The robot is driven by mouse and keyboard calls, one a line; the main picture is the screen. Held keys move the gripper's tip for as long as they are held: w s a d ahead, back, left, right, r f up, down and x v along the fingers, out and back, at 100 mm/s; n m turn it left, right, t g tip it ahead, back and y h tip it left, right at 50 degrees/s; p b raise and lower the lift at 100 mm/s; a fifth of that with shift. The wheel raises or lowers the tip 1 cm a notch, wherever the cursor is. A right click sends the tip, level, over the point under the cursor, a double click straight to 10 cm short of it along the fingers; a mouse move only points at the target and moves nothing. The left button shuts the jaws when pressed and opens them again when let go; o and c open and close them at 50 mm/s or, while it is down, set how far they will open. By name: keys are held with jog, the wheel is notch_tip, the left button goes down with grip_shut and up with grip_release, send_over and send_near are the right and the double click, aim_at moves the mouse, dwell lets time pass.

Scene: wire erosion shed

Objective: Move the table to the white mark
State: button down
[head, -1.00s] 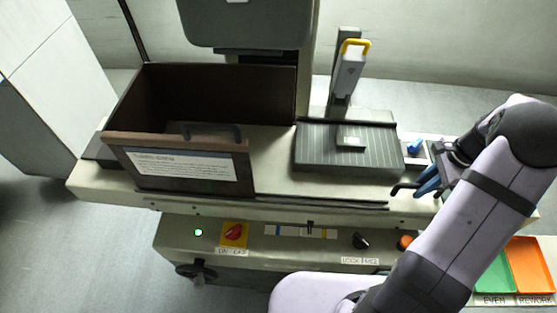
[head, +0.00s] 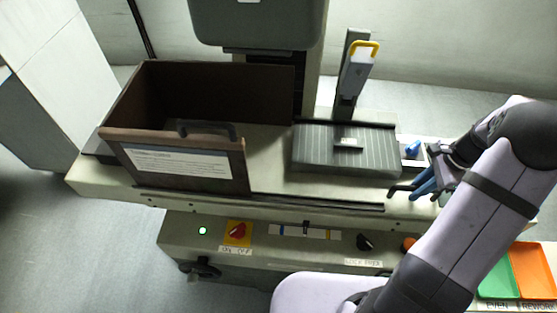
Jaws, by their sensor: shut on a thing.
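The long cream table (head: 272,181) lies across the machine, carrying a grey grooved plate (head: 310,160) and a dark brown open box (head: 247,180).
The front panel has a lit lamp (head: 202,230), a red switch (head: 237,231) on yellow and a dark lock/free knob (head: 365,242). Green (head: 495,278) and orange (head: 538,268) trays lie at lower right. A column with a yellow-handled tool (head: 358,70) stands behind.

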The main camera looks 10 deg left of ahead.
jog(key=c, duration=0.8)
grip_release()
jog(key=shift+d, duration=0.15)
jog(key=shift+o, duration=0.2)
jog(key=p+v, duration=0.2)
jog(key=a+p+v, duration=0.1)
jog(key=p+v, duration=0.2)
jog(key=a+p+v, duration=0.1)
jog(key=p+v, duration=0.1)
jog(key=v, duration=0.1)
jog(key=shift+r, duration=0.15)
jog(key=s+a+r+n+h+b, duration=0.2)
jog(key=s+a+r+n, duration=0.1)
jog(key=s+a+n, duration=1.1)
jog(key=a+n, duration=0.4)
jog(key=shift+s+a+h, duration=0.25)
jog(key=shift+h, duration=0.15)
